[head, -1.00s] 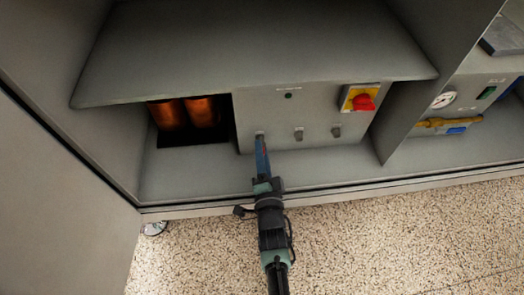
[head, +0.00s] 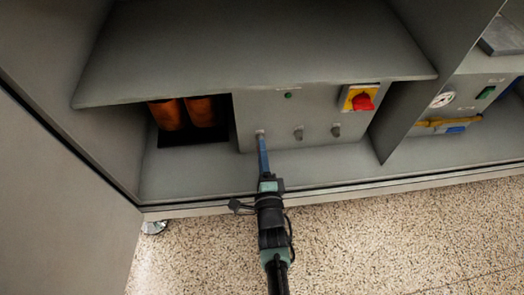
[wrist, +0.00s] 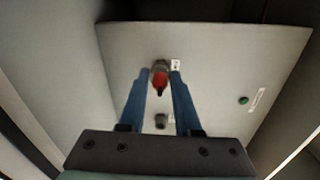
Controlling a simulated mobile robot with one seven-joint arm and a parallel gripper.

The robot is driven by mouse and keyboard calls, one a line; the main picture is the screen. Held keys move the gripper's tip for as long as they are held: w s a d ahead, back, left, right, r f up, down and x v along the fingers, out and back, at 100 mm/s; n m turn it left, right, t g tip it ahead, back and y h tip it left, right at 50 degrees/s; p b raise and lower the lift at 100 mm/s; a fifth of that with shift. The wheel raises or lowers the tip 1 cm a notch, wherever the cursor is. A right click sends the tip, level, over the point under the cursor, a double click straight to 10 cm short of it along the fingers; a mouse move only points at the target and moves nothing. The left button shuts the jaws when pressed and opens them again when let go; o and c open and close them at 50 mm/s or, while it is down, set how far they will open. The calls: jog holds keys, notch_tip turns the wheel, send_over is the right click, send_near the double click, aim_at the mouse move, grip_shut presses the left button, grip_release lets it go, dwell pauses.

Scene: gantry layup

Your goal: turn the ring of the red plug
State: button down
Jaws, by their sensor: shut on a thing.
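The red plug (wrist: 160,83) sits in a socket on the grey panel, with its dark end towards the wrist camera. Its grey ring (wrist: 160,65) shows at the panel end, between my fingertips. My gripper (wrist: 160,72) is shut on the ring, with one blue finger on either side of the plug. In the head view my gripper (head: 261,138) reaches the leftmost of the panel's sockets, and the fingers hide the plug there.
The grey panel (head: 318,110) also carries two more grey sockets (head: 298,133) (head: 336,130), a green lamp (head: 288,95) and a red-yellow rotary switch (head: 362,101). Orange cylinders (head: 168,115) stand in an opening to the left. A slanted hood (head: 250,50) overhangs the panel.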

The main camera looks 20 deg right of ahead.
jog(key=c, duration=0.6)
grip_release()
jog(key=p+v, duration=0.6)
jog(key=v, duration=0.7)
